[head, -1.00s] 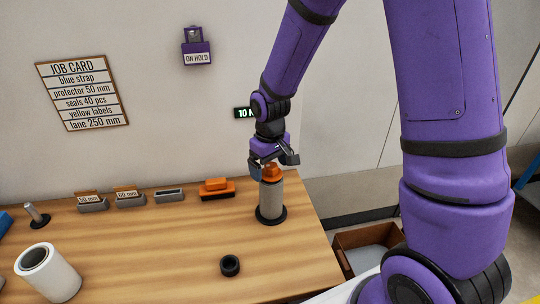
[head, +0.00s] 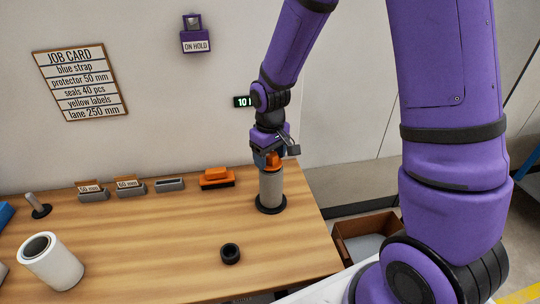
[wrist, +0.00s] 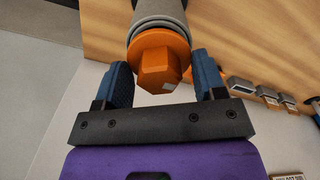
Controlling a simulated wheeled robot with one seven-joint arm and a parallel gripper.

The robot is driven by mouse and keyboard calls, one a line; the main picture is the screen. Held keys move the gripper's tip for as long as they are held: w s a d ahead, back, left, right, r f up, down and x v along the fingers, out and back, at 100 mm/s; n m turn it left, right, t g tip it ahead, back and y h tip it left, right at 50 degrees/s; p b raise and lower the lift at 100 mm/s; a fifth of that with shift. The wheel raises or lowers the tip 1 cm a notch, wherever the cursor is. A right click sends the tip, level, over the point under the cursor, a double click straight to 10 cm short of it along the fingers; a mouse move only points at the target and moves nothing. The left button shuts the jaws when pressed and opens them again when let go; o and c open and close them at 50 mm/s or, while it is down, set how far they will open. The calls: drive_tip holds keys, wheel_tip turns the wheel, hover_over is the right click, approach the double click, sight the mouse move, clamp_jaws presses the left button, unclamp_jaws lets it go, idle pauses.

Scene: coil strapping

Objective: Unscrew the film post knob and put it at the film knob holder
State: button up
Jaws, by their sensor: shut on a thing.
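The orange film post knob (head: 272,161) sits on top of a grey film post (head: 271,188) with a black round base, at the right end of the table. My gripper (head: 268,157) is above the post, shut on the knob. In the wrist view the knob (wrist: 157,65) shows a hexagonal head and a round flange between my two blue fingers. Part of the knob is hidden by a finger in the head view. A black ring (head: 230,254) lies on the table in front of the post; I cannot tell for certain whether it is the film knob holder.
An orange and black tool (head: 217,178) lies left of the post. Grey card holders (head: 130,189) line the table's back. A white roll (head: 51,262) and a short peg (head: 37,205) stand at left. A brown box (head: 370,238) is beyond the right edge. The middle table is mostly clear.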

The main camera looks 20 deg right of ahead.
drive_tip(key=n, duration=0.7)
drive_tip(key=shift+s+a+n, duration=0.1)
drive_tip(key=shift+s+n, duration=0.05)
drive_tip(key=shift+n, duration=0.25)
drive_tip(key=shift+n, duration=0.6)
drive_tip(key=n, duration=0.4)
drive_tip(key=shift+s, duration=0.1)
drive_tip(key=shift+n, duration=1.4)
drive_tip(key=n, duration=0.2)
drive_tip(key=shift+s+n, duration=0.1)
drive_tip(key=shift+n, duration=0.2)
drive_tip(key=n, duration=0.5)
drive_tip(key=shift+s, duration=0.1)
